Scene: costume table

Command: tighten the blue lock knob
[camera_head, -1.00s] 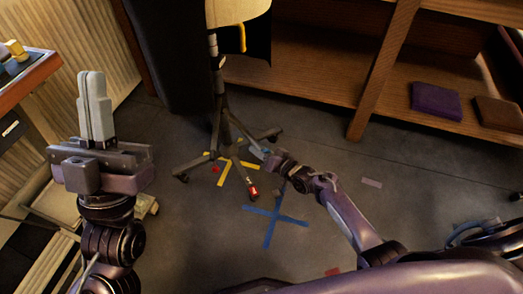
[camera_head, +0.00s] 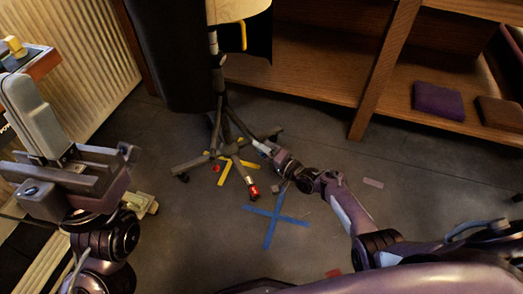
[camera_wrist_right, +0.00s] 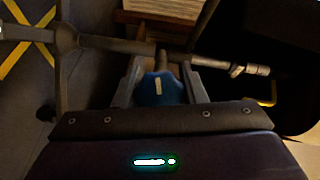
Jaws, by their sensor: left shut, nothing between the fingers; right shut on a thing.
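The blue lock knob (camera_wrist_right: 160,94) shows in the right wrist view, with a pale mark on its face, between the two fingers of my right gripper (camera_wrist_right: 162,72). The fingers are shut on it. It sits on the shaft of the stand (camera_wrist_right: 110,44). In the head view my right gripper (camera_head: 267,147) is at the lower part of the wheeled stand (camera_head: 220,100), and it hides the knob there. My left gripper (camera_head: 32,112) is shut and empty at the far left, away from the stand.
The stand's castered legs spread over yellow tape (camera_head: 224,173). Blue tape (camera_head: 274,218) crosses the floor in front. A wooden shelf (camera_head: 300,85) with a purple folded item (camera_head: 437,101) is behind. A table corner (camera_head: 42,64) is near my left gripper.

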